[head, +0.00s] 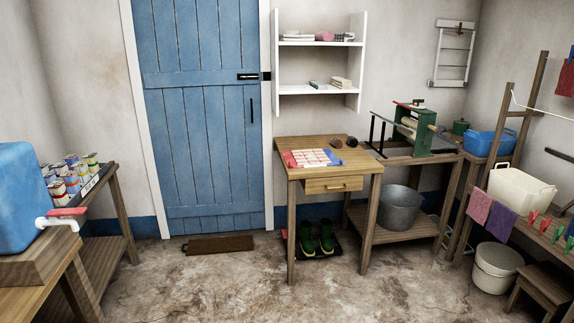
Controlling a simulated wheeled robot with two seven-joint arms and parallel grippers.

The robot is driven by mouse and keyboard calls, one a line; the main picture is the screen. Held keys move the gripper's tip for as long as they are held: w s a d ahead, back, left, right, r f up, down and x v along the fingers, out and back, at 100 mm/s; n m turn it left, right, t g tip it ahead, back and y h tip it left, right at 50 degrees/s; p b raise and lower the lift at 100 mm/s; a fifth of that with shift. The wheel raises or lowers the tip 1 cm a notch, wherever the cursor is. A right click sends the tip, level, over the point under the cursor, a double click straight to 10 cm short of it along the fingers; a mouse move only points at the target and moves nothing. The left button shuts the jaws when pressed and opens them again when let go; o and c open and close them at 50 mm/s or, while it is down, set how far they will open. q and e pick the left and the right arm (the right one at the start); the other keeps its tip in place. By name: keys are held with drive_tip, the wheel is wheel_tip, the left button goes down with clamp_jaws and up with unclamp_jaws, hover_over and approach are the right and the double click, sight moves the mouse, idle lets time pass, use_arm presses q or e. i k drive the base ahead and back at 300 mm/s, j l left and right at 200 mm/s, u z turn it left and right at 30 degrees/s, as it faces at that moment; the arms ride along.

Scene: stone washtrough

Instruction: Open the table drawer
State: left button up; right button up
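The wooden table (355,159) stands against the back wall, right of the blue door. Its drawer (318,186) sits under the front edge of the top, facing me, with a small dark handle (335,186) on its front. The drawer looks closed, its front about level with the table's frame. A red, white and blue patterned cloth or sheet and some dark round objects lie on the tabletop. Neither of my grippers shows in the head view.
Green boots (326,237) stand on a tray under the table. A bench with a green mangle (411,137) and a metal tub (399,208) adjoins it at right. A brown doormat (219,244) lies before the door. The stone floor (230,290) in front is clear.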

sight(343, 184)
drive_tip(key=i, duration=0.7)
drive_tip(key=i+z, duration=0.15)
drive_tip(key=i, duration=0.55)
drive_tip(key=i+j+z, duration=0.2)
drive_tip(key=i+z, duration=0.25)
drive_tip(key=i+j+z, duration=0.95)
